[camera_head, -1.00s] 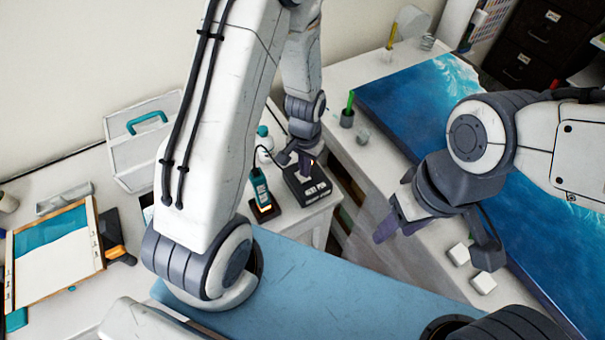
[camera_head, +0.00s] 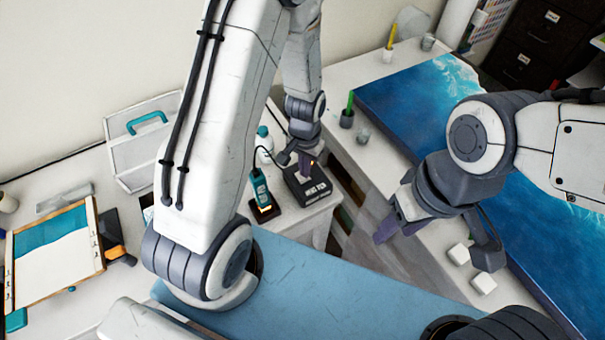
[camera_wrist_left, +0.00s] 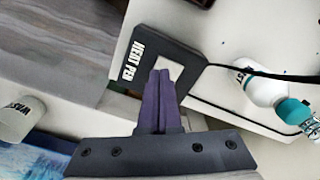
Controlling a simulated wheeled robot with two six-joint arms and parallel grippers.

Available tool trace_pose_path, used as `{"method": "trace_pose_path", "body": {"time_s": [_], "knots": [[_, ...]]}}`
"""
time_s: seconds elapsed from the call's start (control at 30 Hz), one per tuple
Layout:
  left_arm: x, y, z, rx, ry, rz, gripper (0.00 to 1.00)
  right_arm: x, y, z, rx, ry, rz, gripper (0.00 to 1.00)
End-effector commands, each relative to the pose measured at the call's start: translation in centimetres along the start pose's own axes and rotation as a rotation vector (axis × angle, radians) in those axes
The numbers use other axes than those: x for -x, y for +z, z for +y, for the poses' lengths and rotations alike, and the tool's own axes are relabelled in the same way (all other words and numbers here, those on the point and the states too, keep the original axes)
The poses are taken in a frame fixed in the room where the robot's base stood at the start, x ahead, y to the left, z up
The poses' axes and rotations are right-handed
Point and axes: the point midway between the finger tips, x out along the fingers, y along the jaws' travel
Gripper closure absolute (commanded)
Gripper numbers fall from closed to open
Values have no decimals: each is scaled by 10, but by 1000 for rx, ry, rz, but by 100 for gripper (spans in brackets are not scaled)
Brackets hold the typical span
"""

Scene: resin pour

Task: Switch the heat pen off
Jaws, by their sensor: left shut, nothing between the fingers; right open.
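The heat pen's switch box is a dark block lettered HEAT PEN (camera_head: 308,190) at the white bench's near corner. In the left wrist view, the box (camera_wrist_left: 190,45) has a pale switch plate (camera_wrist_left: 172,70) on top. My left gripper (camera_head: 305,168) is shut and empty. In the left wrist view its purple fingertips (camera_wrist_left: 161,74) overlap the plate and hide part of it; I cannot tell whether they touch. The switch's position is unclear. A teal tool (camera_head: 259,186), perhaps the pen, stands in a dark holder left of the box. My right gripper (camera_head: 398,218) is open and empty.
A black cable (camera_wrist_left: 270,74) runs from the box, near a white bottle with a teal cap (camera_wrist_left: 265,88). A cup lettered WAST (camera_wrist_left: 20,116) is at the left of the wrist view. A blue resin panel (camera_head: 410,100) covers much of the right bench; white cubes (camera_head: 459,254) lie near it.

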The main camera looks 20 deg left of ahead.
Motion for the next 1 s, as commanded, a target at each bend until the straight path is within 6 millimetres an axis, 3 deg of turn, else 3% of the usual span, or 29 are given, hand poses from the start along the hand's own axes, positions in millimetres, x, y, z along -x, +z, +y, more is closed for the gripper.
{"method": "trace_pose_path", "body": {"time_s": [1.0], "knots": [[-7,0,0,0,0,0,100,-5,0,0,0,0,0,50]]}}
